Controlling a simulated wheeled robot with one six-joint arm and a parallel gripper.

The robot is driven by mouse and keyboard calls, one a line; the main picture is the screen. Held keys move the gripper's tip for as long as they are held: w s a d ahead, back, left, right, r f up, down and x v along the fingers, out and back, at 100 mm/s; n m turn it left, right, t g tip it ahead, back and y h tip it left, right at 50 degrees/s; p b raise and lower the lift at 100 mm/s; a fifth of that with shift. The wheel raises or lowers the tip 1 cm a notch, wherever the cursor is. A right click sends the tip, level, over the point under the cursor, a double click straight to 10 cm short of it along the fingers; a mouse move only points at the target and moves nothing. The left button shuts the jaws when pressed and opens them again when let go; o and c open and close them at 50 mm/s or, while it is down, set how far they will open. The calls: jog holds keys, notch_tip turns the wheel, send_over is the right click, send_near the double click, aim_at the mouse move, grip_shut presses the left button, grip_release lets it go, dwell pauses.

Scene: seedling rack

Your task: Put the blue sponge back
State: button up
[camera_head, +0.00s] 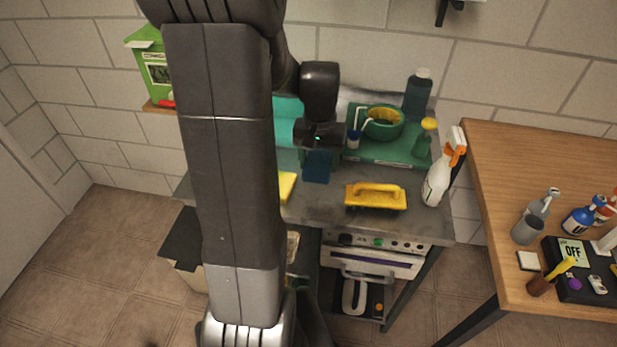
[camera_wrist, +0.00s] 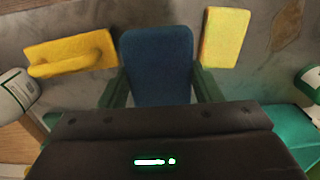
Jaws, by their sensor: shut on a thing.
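The blue sponge (camera_head: 317,167) is in my gripper (camera_head: 317,154), above or at the grey bench top; I cannot tell whether it touches the surface. In the wrist view the sponge (camera_wrist: 157,65) sits between the two green fingers of my gripper (camera_wrist: 160,88), which press on its left and right sides. A yellow sponge (camera_head: 287,187) lies on the bench just left of the blue one. It also shows in the wrist view (camera_wrist: 225,38), at the right.
A yellow float with a handle (camera_head: 376,197) lies on the bench to the right, near a white spray bottle (camera_head: 437,180). A green tray (camera_head: 408,155) with a green bowl (camera_head: 384,123) stands behind. A wooden table (camera_head: 540,160) stands at the right. My arm hides the bench's left part.

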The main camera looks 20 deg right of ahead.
aim_at(317, 196)
notch_tip(317, 196, down, 10)
jog(key=shift+r+p, duration=0.1)
jog(key=shift+p, duration=0.2)
dwell(0.3)
jog(key=shift+f, duration=0.2)
jog(key=o, duration=0.9)
jog(key=shift+r, duration=0.2)
notch_tip(317, 196, up, 12)
jog(key=shift+r, duration=0.1)
